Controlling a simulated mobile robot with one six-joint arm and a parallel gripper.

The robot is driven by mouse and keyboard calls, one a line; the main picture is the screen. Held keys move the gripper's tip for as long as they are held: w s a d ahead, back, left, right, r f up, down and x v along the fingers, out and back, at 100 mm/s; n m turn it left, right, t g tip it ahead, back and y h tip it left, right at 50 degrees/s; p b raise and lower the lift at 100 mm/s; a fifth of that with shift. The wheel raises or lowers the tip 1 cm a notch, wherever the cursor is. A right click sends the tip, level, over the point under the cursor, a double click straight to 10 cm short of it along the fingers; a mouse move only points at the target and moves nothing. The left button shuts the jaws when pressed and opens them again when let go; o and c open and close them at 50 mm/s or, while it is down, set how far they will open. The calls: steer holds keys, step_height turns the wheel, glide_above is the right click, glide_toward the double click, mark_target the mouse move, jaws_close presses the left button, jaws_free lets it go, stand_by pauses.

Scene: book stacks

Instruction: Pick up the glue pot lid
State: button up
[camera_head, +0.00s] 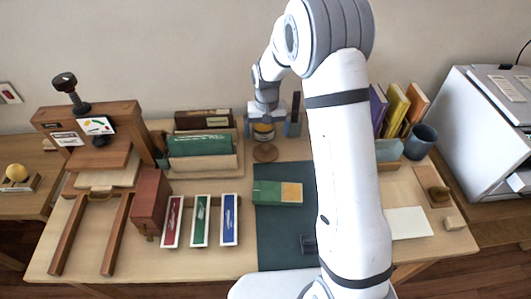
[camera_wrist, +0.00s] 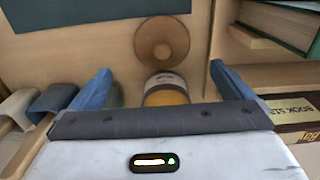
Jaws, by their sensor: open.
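The glue pot (camera_wrist: 165,92) is a small jar with a pale label and an amber band, seen partly behind my gripper's body. In the head view the pot (camera_head: 263,131) stands at the back of the table. A round brown disc with a darker centre, seemingly the glue pot lid (camera_wrist: 162,42), lies flat on the table beside the pot; it also shows in the head view (camera_head: 265,153). My gripper (camera_wrist: 160,67) is open and empty, its blue fingers on either side of the pot. In the head view my gripper (camera_head: 265,122) is over the pot.
A green book in a wooden holder (camera_head: 203,150) stands left of the pot. Upright books (camera_head: 395,105) and a blue-grey mug (camera_head: 420,140) are at the right. A wooden press (camera_head: 95,135) stands far left.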

mark_target(266, 147)
step_height(266, 147, down, 8)
steer(key=shift+w+a+f+p, duration=0.1)
steer(key=shift+a+f+p, duration=0.1)
steer(key=shift+p, duration=0.4)
steer(key=shift+c, duration=0.4)
steer(key=c, duration=0.8)
steer(key=shift+c, duration=0.2)
